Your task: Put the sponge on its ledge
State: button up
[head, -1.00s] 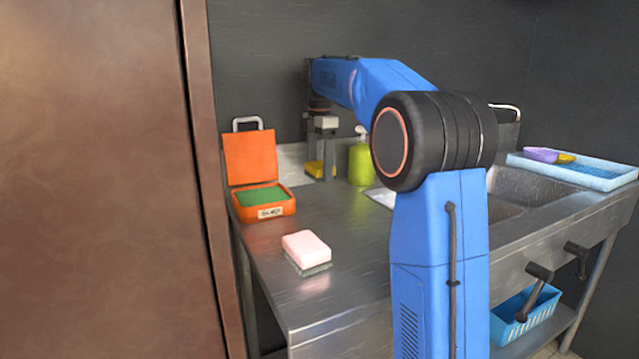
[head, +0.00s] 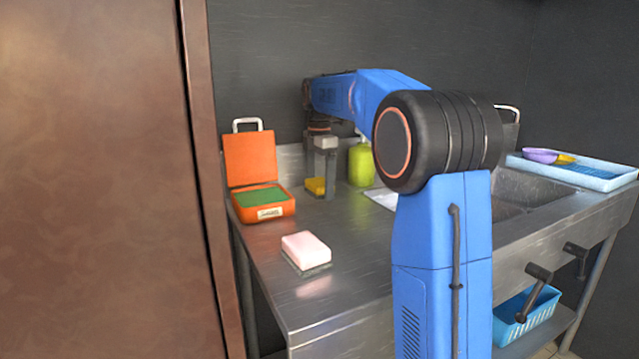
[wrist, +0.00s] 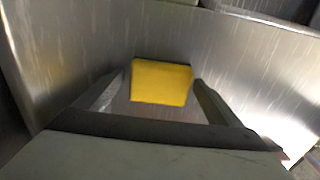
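A yellow block (head: 316,186), which looks like the sponge, is at my gripper (head: 326,180) near the back of the steel counter. I cannot make out a separate ledge. A pink and white block (head: 306,248) with a dark green underside, also sponge-like, lies on the front of the counter (head: 345,285).
An open orange case (head: 262,213) with green inside stands left of my gripper. A green bottle (head: 361,166) stands close on its right. The sink (head: 525,190) and a light-blue tray (head: 600,178) are at right. A brown panel (head: 100,180) bounds the left.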

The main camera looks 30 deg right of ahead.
aim_at(320, 182)
notch_tip(320, 182, up, 12)
jog(key=shift+r, duration=0.15)
dwell(0.7)
jog(key=shift+s, duration=0.1)
dwell(0.4)
